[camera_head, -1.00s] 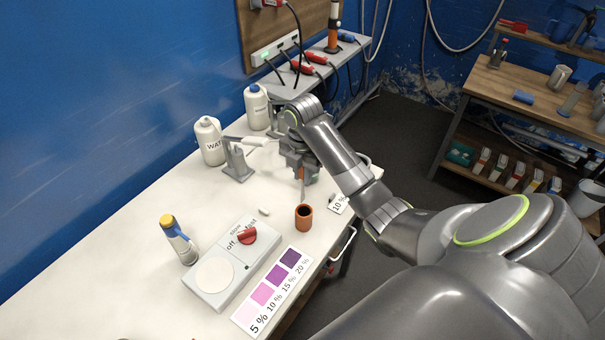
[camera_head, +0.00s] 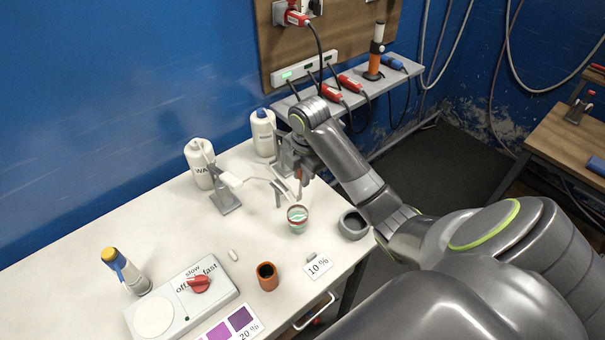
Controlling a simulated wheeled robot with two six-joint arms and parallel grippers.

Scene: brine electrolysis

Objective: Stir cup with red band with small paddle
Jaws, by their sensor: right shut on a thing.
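The cup with the red band (camera_head: 298,220) stands upright on the white table, a small clear cup with pale green in it. My right gripper (camera_head: 296,177) is behind and above this cup, pointing down. It is shut on a thin tool with a reddish-brown part (camera_head: 298,172), seemingly the small paddle. The tool's lower end looks close to the cup's far rim; I cannot tell whether it is inside. The fingers are small and partly hidden by the arm. My left gripper is out of view.
A brown cup (camera_head: 267,277), a 10 % card (camera_head: 318,265) and a grey ring-shaped holder (camera_head: 353,226) stand nearby. A grey stand (camera_head: 225,200), white bottles (camera_head: 199,165) and a stirrer with a red knob (camera_head: 200,284) are left. Free table lies at far left.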

